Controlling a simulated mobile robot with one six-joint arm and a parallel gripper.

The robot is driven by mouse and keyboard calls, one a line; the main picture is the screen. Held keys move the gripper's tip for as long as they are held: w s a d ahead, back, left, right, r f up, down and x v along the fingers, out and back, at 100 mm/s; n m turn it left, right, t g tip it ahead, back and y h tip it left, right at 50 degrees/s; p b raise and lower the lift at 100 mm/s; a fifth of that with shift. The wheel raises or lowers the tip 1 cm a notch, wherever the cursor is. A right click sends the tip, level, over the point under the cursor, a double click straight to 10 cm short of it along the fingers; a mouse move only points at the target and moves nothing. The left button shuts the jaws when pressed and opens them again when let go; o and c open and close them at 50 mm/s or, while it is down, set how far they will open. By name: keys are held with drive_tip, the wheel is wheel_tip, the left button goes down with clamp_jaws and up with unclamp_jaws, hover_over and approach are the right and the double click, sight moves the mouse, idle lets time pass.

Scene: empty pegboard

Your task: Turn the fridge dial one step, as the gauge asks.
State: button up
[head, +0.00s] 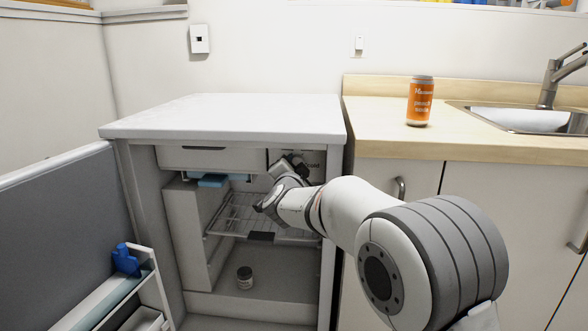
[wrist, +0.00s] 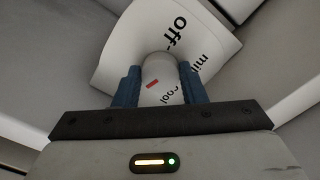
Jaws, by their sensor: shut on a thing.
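The fridge (head: 225,112) stands open under its white top. My gripper (head: 292,165) reaches into its upper right, and my wrist hides the dial in the head view. In the wrist view the dial (wrist: 158,66) is a pale rounded knob with a short red mark. The blue fingers of my gripper (wrist: 159,90) are shut on it, one on each side. Behind it is a white label plate (wrist: 118,55) with "off", part of a word starting "mi", and "cool" in black. I cannot tell exactly which word the red mark points at. I cannot make out a gauge reading.
A wire shelf (head: 236,214) with a dark piece (head: 261,236) at its front edge crosses the fridge. A small jar (head: 244,278) stands on the floor inside. The open door (head: 60,225) with a blue item (head: 126,262) is at left. An orange can (head: 420,101) stands on the counter.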

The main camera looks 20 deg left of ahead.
drive_tip(key=shift+f, duration=0.1)
drive_tip(key=o, duration=1)
drive_tip(key=shift+s, duration=0.1)
drive_tip(key=p+v, duration=0.2)
drive_tip(key=v, duration=0.5)
drive_tip(key=shift+s+d, duration=0.1)
drive_tip(key=shift+s, duration=0.25)
